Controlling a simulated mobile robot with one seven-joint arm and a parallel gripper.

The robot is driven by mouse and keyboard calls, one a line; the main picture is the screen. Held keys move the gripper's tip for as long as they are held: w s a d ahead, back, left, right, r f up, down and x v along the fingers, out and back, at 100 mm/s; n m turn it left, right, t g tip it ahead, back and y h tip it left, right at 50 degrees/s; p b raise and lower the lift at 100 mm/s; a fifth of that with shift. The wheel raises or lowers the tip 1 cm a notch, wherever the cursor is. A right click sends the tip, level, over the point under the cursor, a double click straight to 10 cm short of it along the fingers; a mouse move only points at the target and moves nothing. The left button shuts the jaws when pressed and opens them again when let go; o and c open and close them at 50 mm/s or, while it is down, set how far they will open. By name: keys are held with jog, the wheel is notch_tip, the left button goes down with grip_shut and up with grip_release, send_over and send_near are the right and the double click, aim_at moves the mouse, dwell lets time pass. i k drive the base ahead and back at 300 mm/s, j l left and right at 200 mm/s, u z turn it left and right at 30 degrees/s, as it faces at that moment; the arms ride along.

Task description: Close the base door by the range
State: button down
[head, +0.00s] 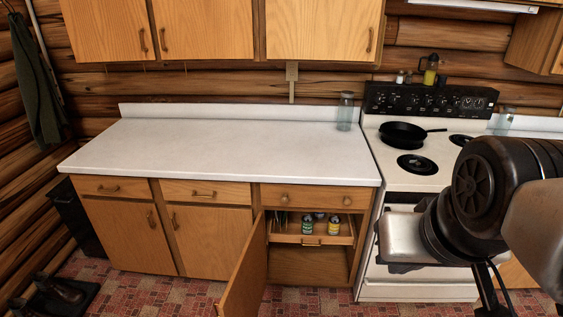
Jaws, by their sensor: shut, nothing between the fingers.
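The base door (247,272) by the range is a light oak panel. It stands wide open, hinged at the left side of its cabinet opening and swung out toward me. Inside the cabinet (290,267), a pull-out wooden drawer (317,241) holds several small jars or cans. The white range (418,291) with black burners stands directly right of this cabinet. My gripper (392,262) is in front of the range, right of the opening and clear of the door. It is shut and empty; its fingers are small and dark here.
A white countertop (220,150) runs above the base cabinets, with a glass jar (345,112) at its right end. A black skillet (402,134) sits on the range. Boots on a dark mat (82,297) lie at lower left. The patterned floor (165,292) is clear left of the door.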

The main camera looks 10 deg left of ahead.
aim_at(243, 294)
jog(key=j, duration=0.4)
jog(key=k+j+z, duration=0.1)
jog(key=j, duration=0.25)
jog(key=k+j+z, duration=0.1)
jog(key=j, duration=0.3)
jog(key=i+j+z, duration=0.1)
jog(key=j, duration=0.45)
jog(key=j+z, duration=0.1)
jog(key=j, duration=0.45)
jog(key=k+j, duration=0.1)
jog(key=j, duration=0.45)
jog(key=i+j+u, duration=0.1)
jog(key=i+u, duration=0.3)
